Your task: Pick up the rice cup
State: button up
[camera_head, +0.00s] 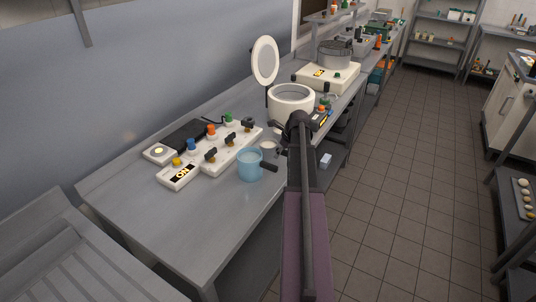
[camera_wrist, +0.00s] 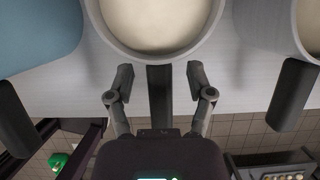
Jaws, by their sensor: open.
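A white cup (camera_wrist: 158,57) with pale, cream-coloured contents stands at the top middle of the wrist view. It looks like the rice cup, though single grains cannot be told. Its dark handle (camera_wrist: 160,98) points towards me. My gripper (camera_wrist: 160,78) is open, with one finger on each side of this handle and gaps on both sides. In the head view a small white cup (camera_head: 268,146) sits on the counter, just left of my arm, and seems to be the same one. My arm hides most of my gripper there.
A blue mug (camera_wrist: 38,32) stands close on the left, also in the head view (camera_head: 250,168). Another pale cup (camera_wrist: 272,25) with a dark handle is close on the right. An open white cooker (camera_head: 291,104) and a control panel (camera_head: 230,150) share the steel counter (camera_head: 170,225).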

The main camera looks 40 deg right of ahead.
aim_at(278, 148)
grip_shut()
dwell(0.3)
jog(key=shift+r, duration=0.15)
notch_tip(278, 148, up, 3)
jog(key=p, duration=0.3)
jog(key=shift+r+p, duration=0.2)
jog(key=shift+p, duration=0.15)
jog(key=s+d, duration=0.3)
jog(key=s, duration=0.4)
jog(key=s+d+r+p, duration=0.1)
jog(key=s+d, duration=0.3)
jog(key=s, duration=0.3)
jog(key=shift+s+r, duration=0.15)
jog(key=shift+s, duration=0.05)
jog(key=shift+r, duration=0.1)
jog(key=shift+r+p, duration=1.95)
jog(key=shift+p, duration=0.25)
